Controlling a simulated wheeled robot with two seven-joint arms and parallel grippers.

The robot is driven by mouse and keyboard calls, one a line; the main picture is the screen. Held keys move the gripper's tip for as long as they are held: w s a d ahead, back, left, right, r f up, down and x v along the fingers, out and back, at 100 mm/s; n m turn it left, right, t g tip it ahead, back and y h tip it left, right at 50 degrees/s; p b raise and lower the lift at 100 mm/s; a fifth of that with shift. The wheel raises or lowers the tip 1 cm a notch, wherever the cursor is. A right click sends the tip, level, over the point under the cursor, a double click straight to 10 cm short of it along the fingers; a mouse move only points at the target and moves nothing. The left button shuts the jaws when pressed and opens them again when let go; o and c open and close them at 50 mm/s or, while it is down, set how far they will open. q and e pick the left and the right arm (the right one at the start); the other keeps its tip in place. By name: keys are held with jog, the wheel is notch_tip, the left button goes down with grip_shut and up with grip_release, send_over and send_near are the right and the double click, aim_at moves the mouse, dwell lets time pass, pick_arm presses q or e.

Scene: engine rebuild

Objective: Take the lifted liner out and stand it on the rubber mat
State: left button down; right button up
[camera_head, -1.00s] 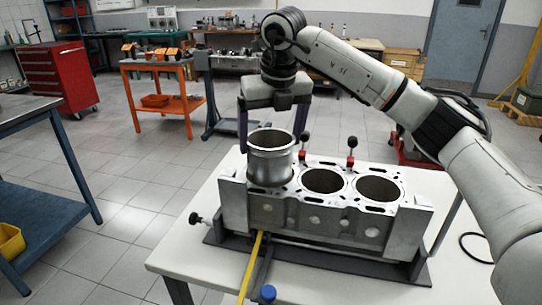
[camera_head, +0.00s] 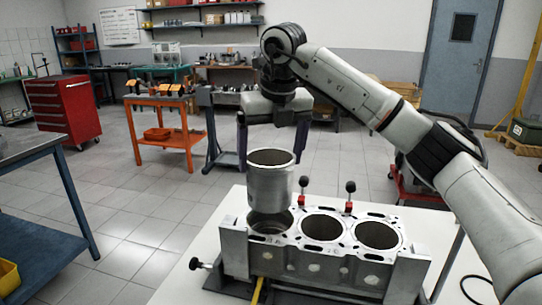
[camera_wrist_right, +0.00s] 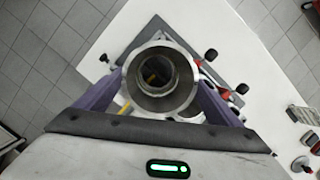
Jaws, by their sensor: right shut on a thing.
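The liner (camera_head: 270,184) is a grey metal sleeve, upright, above the left bore of the engine block (camera_head: 335,262). Its lower end is at about the top of that bore; I cannot tell whether it is fully clear of it. My right gripper (camera_head: 271,158) comes down from above and is shut on the liner, with a purple finger on either side near its rim. In the right wrist view I look down into the liner (camera_wrist_right: 187,98) between the two fingers. My left gripper is in neither view. I cannot make out the rubber mat.
The block stands on a white table (camera_head: 205,240) with two open bores to the right. Two black-knobbed clamps (camera_head: 350,188) rise behind it. A blue bench (camera_head: 45,230) is at the left, an orange cart (camera_head: 165,137) and red cabinet (camera_head: 62,108) behind.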

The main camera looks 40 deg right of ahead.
notch_tip(320, 180, up, 8)
jog(key=p, duration=0.3)
jog(key=shift+f, duration=0.2)
dwell(0.8)
